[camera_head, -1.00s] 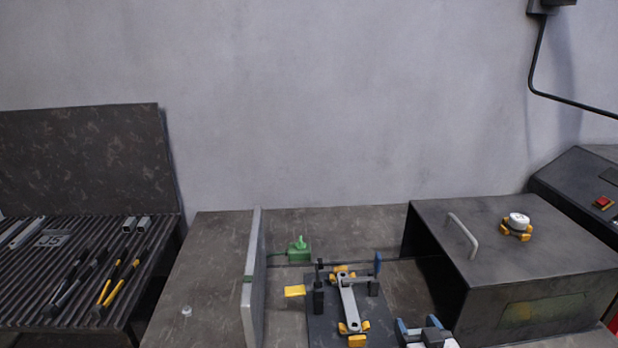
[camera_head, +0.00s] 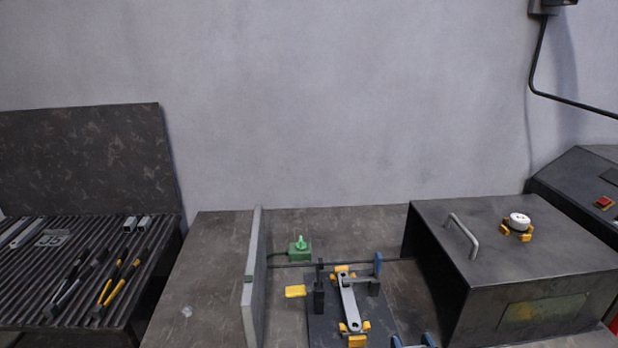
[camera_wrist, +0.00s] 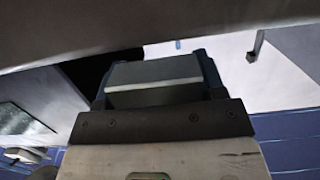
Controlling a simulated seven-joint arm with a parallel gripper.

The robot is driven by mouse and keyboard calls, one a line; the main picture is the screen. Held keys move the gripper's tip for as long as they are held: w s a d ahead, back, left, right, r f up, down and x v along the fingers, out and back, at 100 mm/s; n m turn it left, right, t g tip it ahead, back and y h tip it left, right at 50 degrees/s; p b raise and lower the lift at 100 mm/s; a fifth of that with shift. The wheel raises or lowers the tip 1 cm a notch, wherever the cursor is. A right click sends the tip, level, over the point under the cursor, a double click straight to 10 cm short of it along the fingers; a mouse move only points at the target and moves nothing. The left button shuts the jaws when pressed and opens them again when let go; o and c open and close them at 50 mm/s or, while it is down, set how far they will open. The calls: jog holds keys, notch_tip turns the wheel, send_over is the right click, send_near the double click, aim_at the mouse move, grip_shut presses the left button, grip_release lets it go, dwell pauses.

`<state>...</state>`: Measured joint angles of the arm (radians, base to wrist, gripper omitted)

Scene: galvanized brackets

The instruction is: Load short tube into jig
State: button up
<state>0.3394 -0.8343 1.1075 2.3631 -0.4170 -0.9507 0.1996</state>
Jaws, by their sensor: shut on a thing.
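My gripper (camera_head: 413,342) shows only as two blue fingertips at the bottom edge of the head view, in front of the jig's right side. In the wrist view, my gripper (camera_wrist: 157,84) is shut on a grey, flat-faced piece, seemingly the short tube (camera_wrist: 153,72), held between dark blue fingers. The jig (camera_head: 326,334) is a dark plate with yellow locators. A grey bar with round holes (camera_head: 349,303) lies on it between the locators. A black clamp with a yellow handle (camera_head: 295,291) stands on its left.
An upright grey panel (camera_head: 252,285) stands left of the jig. A dark box with a handle (camera_head: 530,240) stands close on the right. A green device (camera_head: 299,249) sits behind. The left rack (camera_head: 30,290) holds short square tubes (camera_head: 137,222) and tools.

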jog(key=shift+f, duration=1.65)
jog(key=shift+f, duration=0.2)
jog(key=o, duration=0.9)
jog(key=shift+o, duration=0.2)
jog(key=shift+s, duration=0.1)
jog(key=s+r, duration=0.1)
jog(key=s, duration=0.6)
jog(key=shift+s+d, duration=0.15)
jog(key=shift+s, duration=0.15)
jog(key=shift+o, duration=0.4)
